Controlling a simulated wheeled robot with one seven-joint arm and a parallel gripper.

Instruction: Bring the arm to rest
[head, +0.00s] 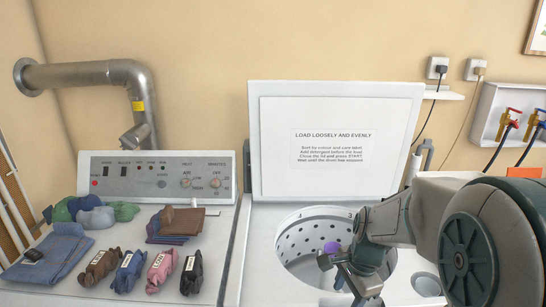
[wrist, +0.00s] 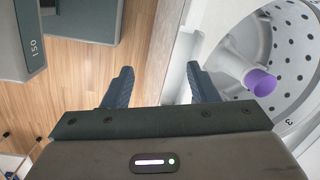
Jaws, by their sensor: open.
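My gripper (wrist: 158,88) is open in the wrist view, with its two dark fingers apart and nothing between them. Wood floor and the white edge of the washer show beyond the fingers. In the head view my gripper (head: 342,280) hangs over the open washer drum (head: 300,238), at the front right part of its opening. My arm comes in from the right and hides part of the drum and the washer top. No object is in my gripper.
The washer lid (head: 335,180) stands open behind the drum. A purple-capped agitator (wrist: 262,82) rises inside the drum. On the left, a dryer top holds folded jeans (head: 48,255), brown and blue folded cloths (head: 178,222) and several rolled bundles. Taps and hoses (head: 510,120) are at the right wall.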

